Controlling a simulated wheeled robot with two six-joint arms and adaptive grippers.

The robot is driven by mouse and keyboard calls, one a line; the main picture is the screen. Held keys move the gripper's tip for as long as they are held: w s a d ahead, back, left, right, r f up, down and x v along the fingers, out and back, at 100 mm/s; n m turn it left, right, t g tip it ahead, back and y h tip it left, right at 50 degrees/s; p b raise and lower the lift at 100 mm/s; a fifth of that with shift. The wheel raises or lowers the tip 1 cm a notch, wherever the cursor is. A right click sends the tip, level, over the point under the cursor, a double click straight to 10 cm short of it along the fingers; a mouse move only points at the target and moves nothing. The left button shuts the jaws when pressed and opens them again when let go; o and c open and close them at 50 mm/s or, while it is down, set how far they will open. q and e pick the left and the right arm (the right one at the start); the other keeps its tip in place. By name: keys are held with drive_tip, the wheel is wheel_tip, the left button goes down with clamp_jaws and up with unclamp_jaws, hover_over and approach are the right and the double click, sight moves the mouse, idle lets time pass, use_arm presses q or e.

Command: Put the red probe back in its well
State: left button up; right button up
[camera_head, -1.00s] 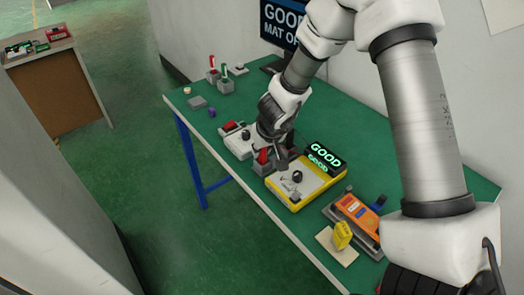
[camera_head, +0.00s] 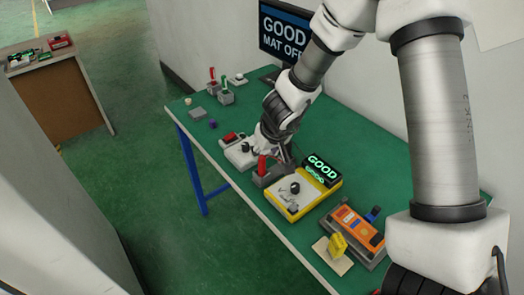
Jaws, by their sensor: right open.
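The red probe (camera_head: 262,165) stands upright at a small grey block (camera_head: 266,179) near the table's front edge, between a white device and a yellow-framed unit. Its lower end is hidden, so how deep it sits in the block's well cannot be told. My right gripper (camera_head: 281,158) is open, just behind and to the right of the probe, with its dark fingers close to the block. Whether a finger touches the probe is too small to tell. My left gripper is out of view.
The yellow-framed unit (camera_head: 300,208) with a lit GOOD display (camera_head: 321,168) is right of the block. The white device (camera_head: 239,154) is to its left. An orange meter (camera_head: 357,227) and yellow piece (camera_head: 337,244) lie further right. Grey blocks (camera_head: 226,97) stand far left.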

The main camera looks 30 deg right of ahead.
use_arm(q)
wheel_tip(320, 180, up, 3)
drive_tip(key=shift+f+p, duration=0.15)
drive_tip(key=shift+p, duration=0.65)
use_arm(e)
drive_tip(key=v, duration=0.4)
drive_tip(key=shift+s+r, duration=0.15)
drive_tip(key=shift+r, duration=0.15)
